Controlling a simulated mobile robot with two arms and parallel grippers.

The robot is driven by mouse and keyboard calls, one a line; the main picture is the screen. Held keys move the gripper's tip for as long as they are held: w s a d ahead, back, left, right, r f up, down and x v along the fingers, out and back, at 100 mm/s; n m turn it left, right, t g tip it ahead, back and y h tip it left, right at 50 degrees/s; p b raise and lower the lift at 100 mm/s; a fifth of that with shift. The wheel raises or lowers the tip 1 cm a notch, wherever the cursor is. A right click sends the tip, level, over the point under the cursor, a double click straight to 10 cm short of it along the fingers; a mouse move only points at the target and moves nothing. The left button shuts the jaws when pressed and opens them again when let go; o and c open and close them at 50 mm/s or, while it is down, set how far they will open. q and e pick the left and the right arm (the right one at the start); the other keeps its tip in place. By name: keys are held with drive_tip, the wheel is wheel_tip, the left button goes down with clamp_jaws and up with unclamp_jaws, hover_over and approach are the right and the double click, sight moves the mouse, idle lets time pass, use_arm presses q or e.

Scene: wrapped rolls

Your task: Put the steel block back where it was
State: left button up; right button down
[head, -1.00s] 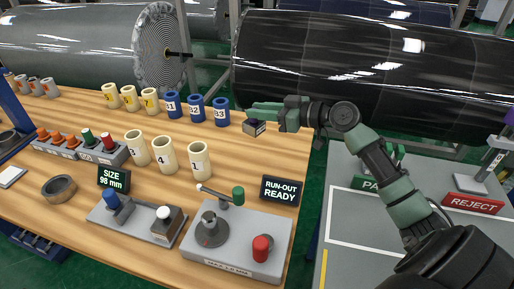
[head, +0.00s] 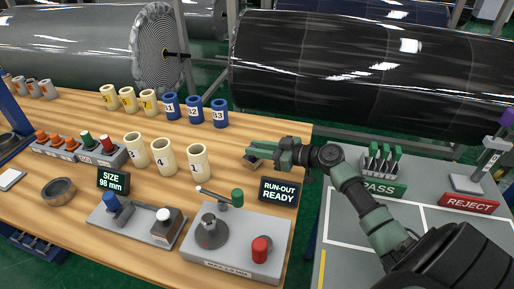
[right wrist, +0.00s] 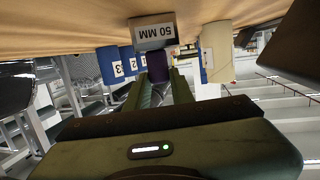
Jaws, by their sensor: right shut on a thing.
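The steel block (head: 252,163), a small grey block with a dark upper part, is at the tip of my right gripper (head: 268,153). In the right wrist view the block (right wrist: 153,33) shows a face marked 50 MM, upside down, with a dark purple part between my right gripper's fingers (right wrist: 159,82). The gripper is shut on it. My left gripper is not in view.
The run-out gauge (head: 235,245) and its READY display (head: 280,190) stand in front. A size gauge (head: 135,222) is left of it. Blue sleeves (head: 195,110) stand behind. The grey table (head: 335,235) with PASS and REJECT signs is at right.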

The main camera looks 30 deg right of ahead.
drive_tip(key=shift+r, duration=0.1)
drive_tip(key=c, duration=1.2)
unclamp_jaws()
drive_tip(key=b+v, duration=0.3)
drive_tip(key=v, duration=0.7)
drive_tip(key=shift+s+d, duration=0.2)
drive_tip(key=shift+s, duration=0.1)
drive_tip(key=shift+s+d+r, duration=0.25)
drive_tip(key=shift+s+d, duration=0.05)
drive_tip(key=shift+s, duration=0.3)
